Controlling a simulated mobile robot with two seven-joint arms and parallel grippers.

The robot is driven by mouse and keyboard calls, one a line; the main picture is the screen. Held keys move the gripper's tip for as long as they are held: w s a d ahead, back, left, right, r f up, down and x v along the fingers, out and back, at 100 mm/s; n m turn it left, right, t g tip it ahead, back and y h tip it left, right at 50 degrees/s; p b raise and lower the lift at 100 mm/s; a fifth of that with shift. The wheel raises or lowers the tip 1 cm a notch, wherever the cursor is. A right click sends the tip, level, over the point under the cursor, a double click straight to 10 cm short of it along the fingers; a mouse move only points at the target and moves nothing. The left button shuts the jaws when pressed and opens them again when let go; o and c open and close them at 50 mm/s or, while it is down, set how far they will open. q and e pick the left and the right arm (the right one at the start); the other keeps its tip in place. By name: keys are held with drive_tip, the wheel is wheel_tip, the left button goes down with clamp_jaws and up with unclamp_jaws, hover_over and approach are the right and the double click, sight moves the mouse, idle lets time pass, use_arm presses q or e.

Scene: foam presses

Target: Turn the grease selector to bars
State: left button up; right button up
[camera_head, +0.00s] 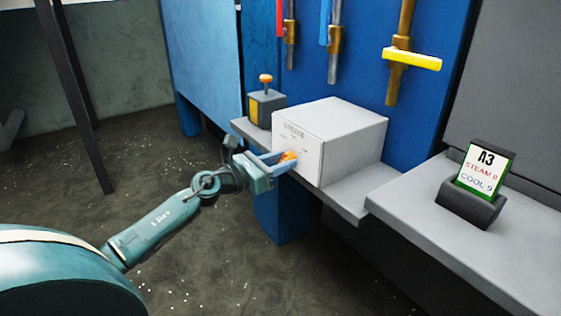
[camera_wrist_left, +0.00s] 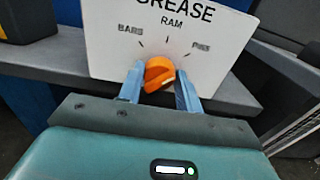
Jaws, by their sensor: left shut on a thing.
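The grease selector is a white box (camera_head: 335,135) on a grey shelf, with an orange knob (camera_head: 289,156) on its front face. The left wrist view shows the knob (camera_wrist_left: 159,72) with GREASE and RAM printed above it. BARS is marked at upper left and another label, hard to read, at upper right, with short tick lines. My left gripper (camera_head: 281,161) has its two blue fingers on either side of the knob and is shut on it. The knob's ridge looks tilted from lower left to upper right; which mark it points to is unclear. My right gripper is not seen.
A grey-and-yellow box with an orange button (camera_head: 266,95) stands left of the selector. Pipes with red, blue and yellow handles (camera_head: 412,59) hang on the blue panel behind. An A3 sign (camera_head: 481,172) stands on the right counter. The floor at left is open.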

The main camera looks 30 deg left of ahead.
use_arm(q)
drive_tip(key=shift+c, duration=1.1)
